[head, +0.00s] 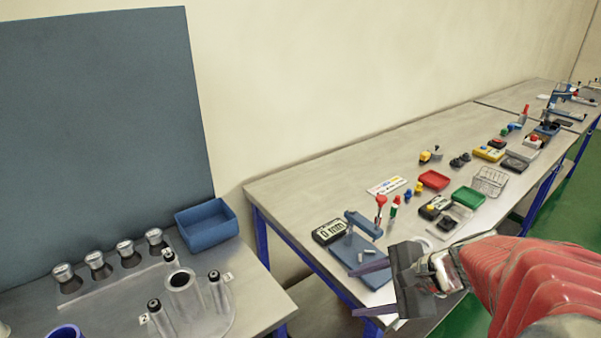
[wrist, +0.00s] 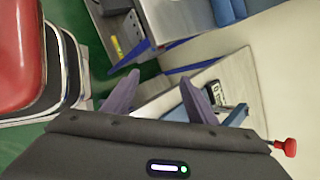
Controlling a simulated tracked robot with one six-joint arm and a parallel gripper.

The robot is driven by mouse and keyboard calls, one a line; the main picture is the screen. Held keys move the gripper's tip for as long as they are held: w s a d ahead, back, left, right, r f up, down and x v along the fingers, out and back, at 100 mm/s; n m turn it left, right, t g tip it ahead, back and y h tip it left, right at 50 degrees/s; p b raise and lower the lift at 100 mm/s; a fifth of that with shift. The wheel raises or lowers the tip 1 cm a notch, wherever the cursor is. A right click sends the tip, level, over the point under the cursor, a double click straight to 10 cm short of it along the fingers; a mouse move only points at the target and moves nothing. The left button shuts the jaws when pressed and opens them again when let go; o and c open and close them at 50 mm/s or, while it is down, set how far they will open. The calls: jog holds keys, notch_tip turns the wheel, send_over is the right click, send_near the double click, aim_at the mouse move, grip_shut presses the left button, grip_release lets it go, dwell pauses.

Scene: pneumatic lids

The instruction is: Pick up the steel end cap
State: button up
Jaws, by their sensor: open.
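Several silver-topped caps stand in a row at the back of the left table in the head view; the nearest steel cap (head: 63,273) is at the left and the farthest steel cap (head: 154,237) is near the blue tray. I cannot tell which one is the steel end cap. My gripper (head: 352,292) is open and empty, well to the right of the caps, at the near end of the right table. In the wrist view my gripper (wrist: 160,76) also shows nothing between its fingers. No cap can be made out in the wrist view.
A grey fixture (head: 215,322) with a hollow cylinder (head: 182,283) and upright posts stands before the caps. A blue tray (head: 207,238) sits behind it. A gap separates the tables. The right table (head: 300,190) carries a blue stand, a gauge and small coloured trays.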

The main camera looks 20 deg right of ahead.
jog(key=s+d+f+m+t+h, duration=0.1)
jog(key=d+m+t+h, duration=0.3)
jog(key=d+m, duration=1.2)
jog(key=s+d+t, duration=0.1)
jog(key=d+t, duration=0.2)
jog(key=d, duration=0.3)
jog(key=shift+s+f+h, duration=0.15)
jog(key=shift+f+h, duration=0.15)
jog(key=x, duration=0.8)
jog(key=shift+w+f, duration=0.1)
jog(key=shift+w, duration=0.2)
jog(key=shift+w, duration=0.1)
jog(key=shift+d+x, duration=0.2)
jog(key=shift+x, duration=1.05)
jog(key=shift+d+x, duration=0.15)
jog(key=shift+x, duration=1.1)
